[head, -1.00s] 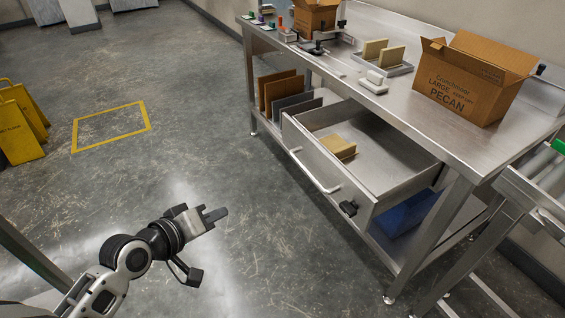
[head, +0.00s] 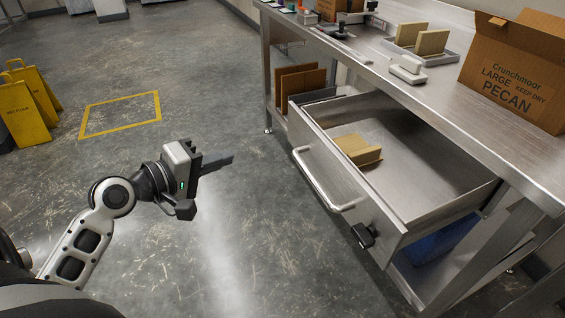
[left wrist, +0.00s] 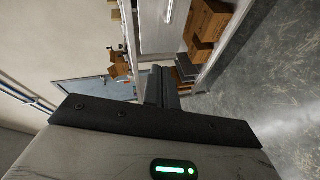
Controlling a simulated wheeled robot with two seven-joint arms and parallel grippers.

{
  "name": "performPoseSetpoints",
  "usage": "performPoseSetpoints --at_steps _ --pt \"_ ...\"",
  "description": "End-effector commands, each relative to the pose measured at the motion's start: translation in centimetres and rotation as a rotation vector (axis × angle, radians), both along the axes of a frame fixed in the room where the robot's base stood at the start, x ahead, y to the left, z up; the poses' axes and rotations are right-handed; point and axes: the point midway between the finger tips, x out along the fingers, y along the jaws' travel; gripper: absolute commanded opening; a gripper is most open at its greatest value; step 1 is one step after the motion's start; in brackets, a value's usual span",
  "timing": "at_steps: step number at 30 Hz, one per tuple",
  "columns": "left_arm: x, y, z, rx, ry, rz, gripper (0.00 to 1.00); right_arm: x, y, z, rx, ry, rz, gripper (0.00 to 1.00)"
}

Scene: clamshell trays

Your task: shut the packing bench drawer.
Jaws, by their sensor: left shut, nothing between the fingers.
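The packing bench drawer (head: 345,200) is pulled out from under the steel bench top (head: 405,92) in the head view. Its front carries a long bar handle (head: 318,182) and a black latch-like part (head: 363,236). A small stack of tan pieces (head: 358,150) lies inside on the drawer floor. My left gripper (head: 219,162) is shut and empty, to the left of the drawer front and apart from it. Its shut fingers also show in the left wrist view (left wrist: 161,88). My right gripper is not in view.
A large pecan carton (head: 515,75) stands on the bench. Brown boards (head: 302,84) stand upright under the bench's far end. A blue bin (head: 440,240) sits below the drawer. Yellow floor signs (head: 25,110) stand at left. The floor before the drawer is clear.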

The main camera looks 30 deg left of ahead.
Motion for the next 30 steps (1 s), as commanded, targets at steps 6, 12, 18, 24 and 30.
performPoseSetpoints --at_steps 6,12,18,24,30 --pt "1.0 -0.3 -1.3 0.000 -0.004 0.001 0.00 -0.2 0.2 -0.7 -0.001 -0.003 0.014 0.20" --pt "4.5 -1.4 -1.9 -0.002 -0.005 0.000 0.00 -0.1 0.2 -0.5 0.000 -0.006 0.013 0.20" --pt "8.5 -2.6 -3.0 -0.003 -0.003 0.001 0.00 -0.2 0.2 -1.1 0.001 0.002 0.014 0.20" --pt "10.3 -4.9 -4.0 -0.003 0.000 -0.001 0.00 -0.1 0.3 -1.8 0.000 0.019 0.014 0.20" --pt "10.9 -6.2 -4.5 0.000 0.000 0.000 0.00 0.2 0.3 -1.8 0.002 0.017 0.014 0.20"
